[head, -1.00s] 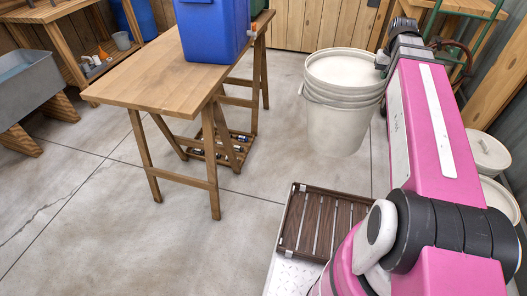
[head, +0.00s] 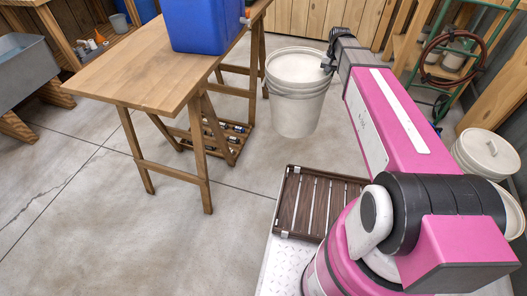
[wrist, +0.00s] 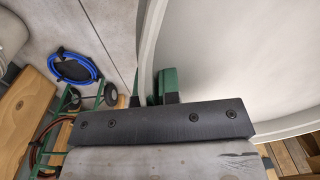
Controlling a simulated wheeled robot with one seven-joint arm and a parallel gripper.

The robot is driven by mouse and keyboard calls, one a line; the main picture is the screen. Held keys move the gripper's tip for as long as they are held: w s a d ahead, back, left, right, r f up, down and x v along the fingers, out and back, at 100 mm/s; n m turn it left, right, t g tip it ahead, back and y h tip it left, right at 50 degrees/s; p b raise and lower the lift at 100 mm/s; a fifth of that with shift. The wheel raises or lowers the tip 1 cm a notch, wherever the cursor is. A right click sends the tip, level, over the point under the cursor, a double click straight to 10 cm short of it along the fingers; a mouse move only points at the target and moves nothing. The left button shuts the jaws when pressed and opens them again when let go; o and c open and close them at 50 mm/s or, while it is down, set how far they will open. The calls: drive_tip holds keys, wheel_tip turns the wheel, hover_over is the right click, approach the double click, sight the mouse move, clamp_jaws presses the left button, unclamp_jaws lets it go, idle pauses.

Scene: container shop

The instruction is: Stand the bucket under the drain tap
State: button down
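The white bucket (head: 296,105) is upright to the right of the wooden table, open side up. In the wrist view its pale wall and rim (wrist: 148,40) fill the right side. My gripper (head: 329,62) is shut on the bucket's right rim; in the wrist view its green-padded fingers (wrist: 157,88) sit either side of the rim. I cannot clearly tell how far the bucket's base is above the floor. The drain tap (head: 245,20) is a small pale fitting on the right side of the blue container (head: 203,25), which stands on the table, past its edge.
The wooden table (head: 150,75) has trestle legs and a low shelf with bottles (head: 225,140). A slatted wooden tray (head: 310,205) lies in front.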

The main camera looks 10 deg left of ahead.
drive_tip(key=shift+m, duration=0.3)
drive_tip(key=w+a+f, duration=0.1)
drive_tip(key=a+f, duration=0.4)
drive_tip(key=f, duration=0.2)
drive_tip(key=w+a+f, duration=0.1)
drive_tip(key=a+f, duration=0.5)
drive_tip(key=f, duration=0.2)
drive_tip(key=a+f, duration=0.5)
drive_tip(key=f, duration=0.2)
drive_tip(key=shift+w+a+f, duration=0.3)
drive_tip(key=shift+w+f, duration=0.05)
drive_tip(key=shift+w, duration=0.05)
drive_tip(key=shift+a+f, duration=0.1)
drive_tip(key=shift+f, duration=5.1)
drive_tip(key=c, duration=1.3)
unclamp_jaws()
drive_tip(key=shift+c, duration=0.2)
